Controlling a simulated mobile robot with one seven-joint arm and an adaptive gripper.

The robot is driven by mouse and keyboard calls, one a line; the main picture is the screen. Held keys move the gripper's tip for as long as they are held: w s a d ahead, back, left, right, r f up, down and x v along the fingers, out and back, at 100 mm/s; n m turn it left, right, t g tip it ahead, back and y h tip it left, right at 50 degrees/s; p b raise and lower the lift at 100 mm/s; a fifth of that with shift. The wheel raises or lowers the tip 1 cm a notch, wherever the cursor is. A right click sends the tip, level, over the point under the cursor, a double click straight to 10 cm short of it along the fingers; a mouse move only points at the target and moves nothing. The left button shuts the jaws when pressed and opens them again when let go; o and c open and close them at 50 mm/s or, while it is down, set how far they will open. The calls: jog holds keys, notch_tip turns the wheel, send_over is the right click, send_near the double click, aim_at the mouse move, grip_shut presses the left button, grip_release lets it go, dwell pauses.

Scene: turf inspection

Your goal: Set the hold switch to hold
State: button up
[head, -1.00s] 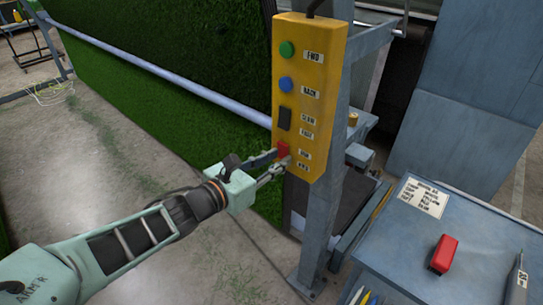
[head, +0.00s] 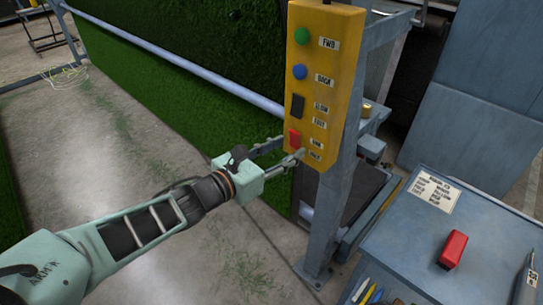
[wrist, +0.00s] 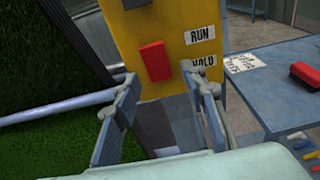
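The red hold switch (head: 294,138) is low on the front of the yellow control box (head: 325,90), beside RUN and HOLD labels. In the wrist view the red switch (wrist: 157,62) shows whole, just beyond and between my fingertips, with the RUN label (wrist: 200,35) above the HOLD label (wrist: 202,62). I cannot tell which way the switch is set. My gripper (head: 292,149) is open and empty, its fingers spread to either side just below the switch. The wrist view shows the same gripper (wrist: 159,73) with a clear gap between its fingers. The right fingertip partly covers the HOLD label.
A black SLOW/FAST switch (head: 297,105), a blue button (head: 300,72) and a green button (head: 302,36) sit above on the box. A grey post (head: 335,200) stands behind it. A grey cabinet (head: 420,250) at right holds a red object (head: 452,249) and a label card.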

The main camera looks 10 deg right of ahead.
jog(key=v, duration=1.1)
jog(key=shift+s+a+f, duration=0.1)
